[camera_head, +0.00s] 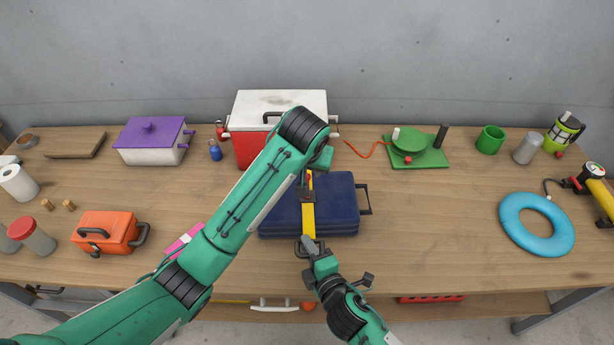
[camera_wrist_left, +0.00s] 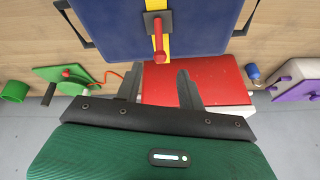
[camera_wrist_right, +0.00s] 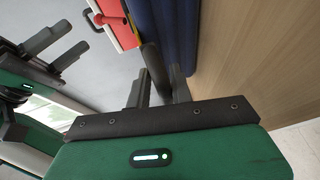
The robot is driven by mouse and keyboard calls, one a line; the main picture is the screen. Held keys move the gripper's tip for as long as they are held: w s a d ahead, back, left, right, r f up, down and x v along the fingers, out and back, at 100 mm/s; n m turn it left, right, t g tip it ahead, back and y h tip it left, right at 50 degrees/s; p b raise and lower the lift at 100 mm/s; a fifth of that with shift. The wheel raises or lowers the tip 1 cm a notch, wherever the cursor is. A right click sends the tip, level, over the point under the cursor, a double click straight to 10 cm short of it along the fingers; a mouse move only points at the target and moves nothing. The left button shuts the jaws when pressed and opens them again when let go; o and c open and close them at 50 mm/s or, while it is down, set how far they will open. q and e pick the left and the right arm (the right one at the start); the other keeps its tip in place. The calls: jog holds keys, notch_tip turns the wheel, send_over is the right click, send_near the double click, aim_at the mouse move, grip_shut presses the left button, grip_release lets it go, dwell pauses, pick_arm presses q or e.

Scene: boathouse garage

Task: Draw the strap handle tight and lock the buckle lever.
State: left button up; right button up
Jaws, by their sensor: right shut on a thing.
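A dark blue case (camera_head: 338,205) lies flat on the bench with a yellow strap (camera_head: 308,218) across it. The dark buckle (camera_head: 307,196) sits on the strap near the case's far side. Its red lever also shows in the left wrist view (camera_wrist_left: 159,45), standing out from the buckle (camera_wrist_left: 152,23). My left gripper (camera_wrist_left: 158,88) is open and empty, apart from the lever and on the cooler side of it; my left arm partly hides it in the head view. My right gripper (camera_head: 312,248) is shut on the dark strap handle (camera_wrist_right: 151,62) at the case's near edge.
A red and white cooler (camera_head: 250,150) stands just behind the case. An orange toolbox (camera_head: 105,230) is at left, partly near a pink item (camera_head: 183,242) beside my left arm. A blue ring (camera_head: 537,224) lies at right. The bench between case and ring is clear.

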aim_at(307, 176)
pick_arm(q)
jog(key=x, duration=0.7)
jog(key=shift+f, duration=0.15)
